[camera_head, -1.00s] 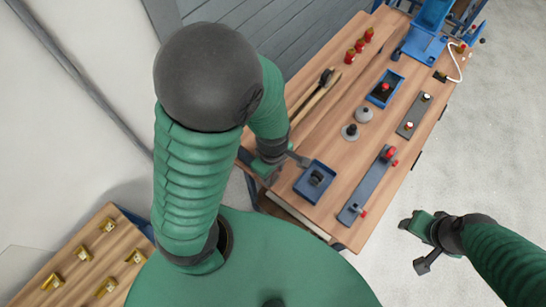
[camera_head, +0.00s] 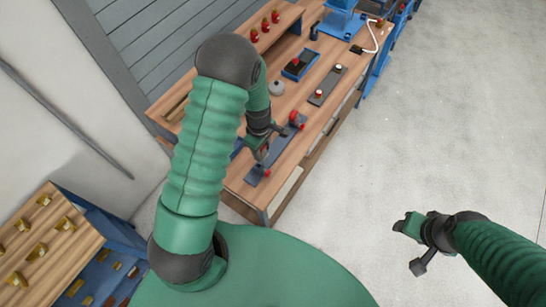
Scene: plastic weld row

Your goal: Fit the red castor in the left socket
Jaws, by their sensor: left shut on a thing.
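My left gripper (camera_head: 262,148) is over the near part of a long grey-blue rail (camera_head: 277,152) on the wooden bench. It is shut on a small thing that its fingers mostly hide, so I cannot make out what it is. A red castor (camera_head: 296,118) stands at the rail's far end. A small red part (camera_head: 267,172) shows at the near end, just below the gripper. The socket under the gripper is hidden. My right gripper (camera_head: 412,246) is open and empty over the floor, right of the bench.
Several things stand farther back on the bench (camera_head: 233,178): a blue tray (camera_head: 284,73), a grey plate (camera_head: 328,86), a grey round piece (camera_head: 276,88) and red pieces on a raised shelf (camera_head: 265,26). A rack with brass-coloured parts (camera_head: 62,214) is at lower left. The right floor is clear.

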